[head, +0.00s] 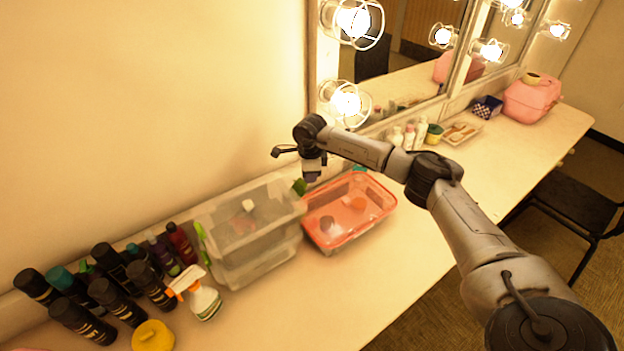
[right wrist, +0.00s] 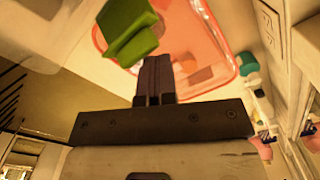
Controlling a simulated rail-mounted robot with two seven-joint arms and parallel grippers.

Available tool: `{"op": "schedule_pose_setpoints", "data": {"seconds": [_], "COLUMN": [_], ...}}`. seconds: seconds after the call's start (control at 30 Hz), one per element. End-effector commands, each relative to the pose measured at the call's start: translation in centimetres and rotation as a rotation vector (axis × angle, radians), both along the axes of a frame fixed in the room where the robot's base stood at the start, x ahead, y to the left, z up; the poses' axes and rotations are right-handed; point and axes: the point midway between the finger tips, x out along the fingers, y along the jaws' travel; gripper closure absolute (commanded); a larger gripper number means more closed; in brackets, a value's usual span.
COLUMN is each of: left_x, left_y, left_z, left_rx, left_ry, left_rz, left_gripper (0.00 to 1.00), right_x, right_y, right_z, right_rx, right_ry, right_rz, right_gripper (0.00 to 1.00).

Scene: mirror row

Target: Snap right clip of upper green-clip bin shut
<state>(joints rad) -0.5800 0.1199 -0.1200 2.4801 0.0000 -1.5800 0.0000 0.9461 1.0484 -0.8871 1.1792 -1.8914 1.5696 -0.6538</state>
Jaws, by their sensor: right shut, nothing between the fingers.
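The upper green-clip bin (head: 245,208) is a clear, lidded box stacked on another clear bin (head: 262,262) against the wall. Its right clip (head: 299,187) is a small green tab at the bin's right end. The left green clip (head: 201,231) shows at the other end. In the right wrist view the right clip (right wrist: 130,28) is large and slanted out from the bin. My right gripper (right wrist: 156,62) is shut and empty, its fingertips just beside the clip; I cannot tell whether they touch. In the head view the right gripper (head: 312,177) is above the bin's right end. My left gripper is not in view.
A coral-rimmed clear box (head: 350,210) stands close to the right of the bins. Several dark bottles (head: 110,285) and a spray bottle (head: 203,297) crowd the left. The front of the counter (head: 350,300) is clear. Caged bulbs (head: 345,102) and a mirror line the wall.

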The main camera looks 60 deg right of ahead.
Motion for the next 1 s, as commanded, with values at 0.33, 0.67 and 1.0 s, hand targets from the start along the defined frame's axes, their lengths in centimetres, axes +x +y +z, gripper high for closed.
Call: {"op": "schedule_pose_setpoints", "data": {"seconds": [0.33, 0.67, 1.0], "left_x": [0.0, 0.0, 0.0], "left_y": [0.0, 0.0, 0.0], "left_z": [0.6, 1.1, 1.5], "left_rx": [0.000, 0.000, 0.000], "left_ry": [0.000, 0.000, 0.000], "left_rz": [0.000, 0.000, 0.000], "left_gripper": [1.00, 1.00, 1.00], "right_x": [0.4, 0.8, 1.2], "right_y": [1.2, 2.2, 3.2], "right_z": [0.3, 0.6, 0.9], "right_rx": [0.001, 0.002, 0.001], "right_ry": [0.001, 0.001, 0.001], "right_rz": [0.002, 0.003, 0.002], "right_gripper": [1.00, 1.00, 1.00]}}
